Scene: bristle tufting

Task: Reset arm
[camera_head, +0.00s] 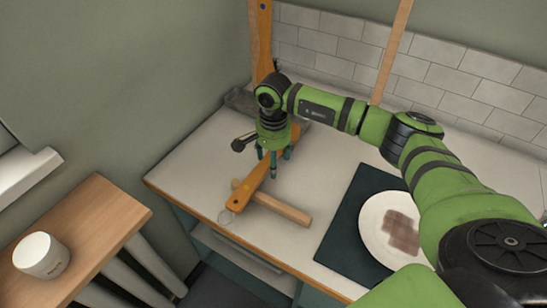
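My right arm reaches in from the right, and its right gripper (273,161) points down over the counter. Its teal fingers look spread apart. They are over or beside an orange-brown wooden bar (252,188) with a hole and a thin loop at its near end. I cannot tell whether the fingers touch the bar, and part of it is hidden behind the gripper. A paler wooden rod (283,208) lies across under the bar. My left gripper is not in view.
A white plate (373,232) with a brownish checked item (402,232) sits on a dark mat (345,232). A dark object (241,143) is left of the gripper. A white cup (40,256) stands on a wooden surface (92,225) at left. Upright wooden posts (262,40) stand behind. The counter's left part is clear.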

